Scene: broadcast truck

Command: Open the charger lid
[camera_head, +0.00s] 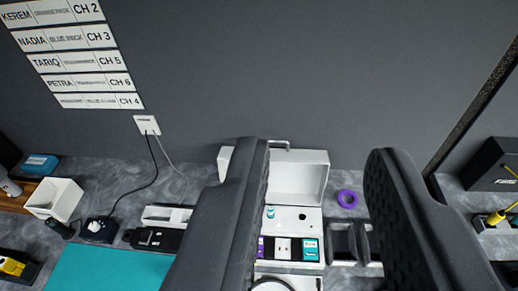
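A white box (310,218) that looks like the charger stands on the counter near the wall. Its white lid (299,178) is raised and stands up at the back, with a grey handle at its top edge. Inside lie a purple block, a white block and a teal block (311,250), side by side in dark slots. My gripper (322,155) is open and empty. Its two black fingers are wide apart in front of the box, with the lid showing between them. The left finger hides the box's left part. I cannot tell any contact with the lid.
A purple tape roll (347,199) and a grey metal holder (350,243) are right of the box. A black device (155,239), a teal mat (105,268) and a white bin (55,198) are on the left. A black case (492,168) stands far right.

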